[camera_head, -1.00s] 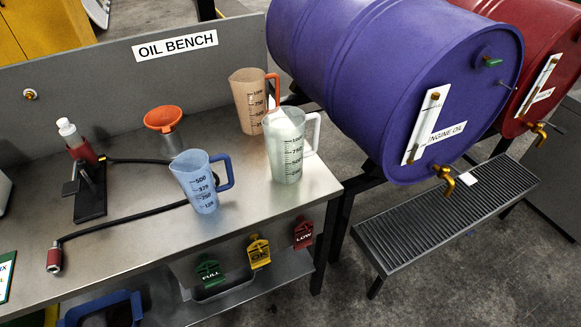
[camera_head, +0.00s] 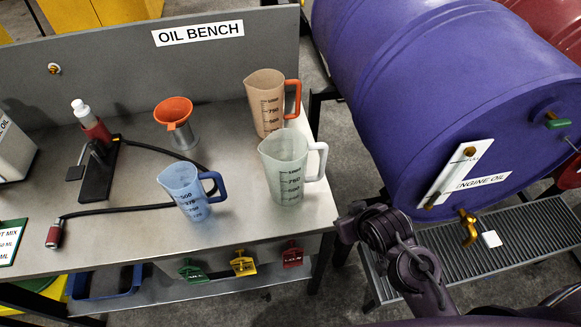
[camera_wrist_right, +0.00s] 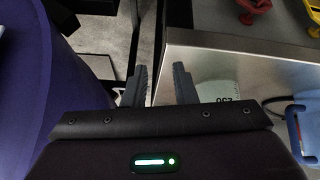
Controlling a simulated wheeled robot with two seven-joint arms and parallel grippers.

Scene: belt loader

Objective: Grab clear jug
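The clear jug (camera_head: 287,172), with a white handle and dark graduation marks, stands upright on the steel bench near its right edge. My right arm shows in the head view, right of the bench and below the purple drum; its fingertips cannot be made out there. In the right wrist view my right gripper (camera_wrist_right: 157,84) has two dark fingers apart with nothing between them. The clear jug (camera_wrist_right: 218,90) shows partly there, just right of the fingers, its lower part hidden by the gripper body. My left gripper is not in view.
A blue jug (camera_head: 186,186) stands left of the clear jug, and an orange-handled jug (camera_head: 266,100) behind it. An orange funnel (camera_head: 174,112) stands farther left. The purple drum (camera_head: 420,90) is close on the right, with a grated step (camera_head: 540,232) below. Coloured tags hang at the bench front.

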